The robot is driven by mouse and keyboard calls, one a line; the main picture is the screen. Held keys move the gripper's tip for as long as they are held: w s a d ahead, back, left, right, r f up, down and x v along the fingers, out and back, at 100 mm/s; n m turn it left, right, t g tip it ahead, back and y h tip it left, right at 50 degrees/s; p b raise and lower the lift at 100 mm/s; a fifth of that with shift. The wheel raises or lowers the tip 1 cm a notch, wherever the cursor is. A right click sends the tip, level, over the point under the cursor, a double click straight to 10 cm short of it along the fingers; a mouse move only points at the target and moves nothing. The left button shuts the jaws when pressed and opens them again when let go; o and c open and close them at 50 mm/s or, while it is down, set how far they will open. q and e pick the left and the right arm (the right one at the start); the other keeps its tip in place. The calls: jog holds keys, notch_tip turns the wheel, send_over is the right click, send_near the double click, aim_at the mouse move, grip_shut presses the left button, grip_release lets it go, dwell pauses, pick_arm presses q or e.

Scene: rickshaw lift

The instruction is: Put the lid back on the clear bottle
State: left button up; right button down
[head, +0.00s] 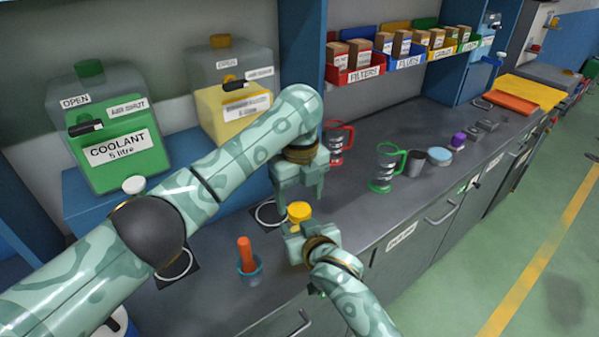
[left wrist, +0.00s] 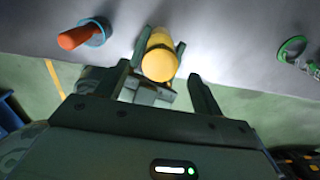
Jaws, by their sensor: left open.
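My left gripper (head: 300,194) is open and points down just above a round yellow lid-like piece (head: 299,212). In the left wrist view, the yellow piece (left wrist: 160,62) lies ahead of and between my left gripper's spread fingers (left wrist: 163,88), with a gap to them. My right gripper (head: 297,236) holds the yellow piece from below, its fingers on either side. Whether a clear bottle body sits under the yellow piece is hidden by the right gripper. Two large clear jugs stand behind: one with green coolant (head: 110,130) and a green cap, one with yellow liquid (head: 225,85) and a yellow cap.
An orange-handled tool stands in a blue ring holder (head: 249,266) on the grey bench. A red holder (head: 337,145), a green holder (head: 385,172), a grey cup (head: 414,164) and a pale blue disc (head: 439,156) stand to the right. Bins (head: 355,75) hang on the wall.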

pick_arm(q)
notch_tip(320, 180, up, 9)
jog(key=shift+r, duration=0.2)
pick_arm(e)
jog(key=c, duration=0.6)
grip_release()
pick_arm(q)
jog(key=r+p, duration=0.4)
jog(key=r, duration=0.1)
jog(key=shift+s+r+p, duration=0.2)
jog(key=shift+r+p, duration=0.15)
pick_arm(e)
jog(key=v, duration=1.6)
jog(key=shift+s, duration=0.15)
jog(key=shift+d, duration=0.1)
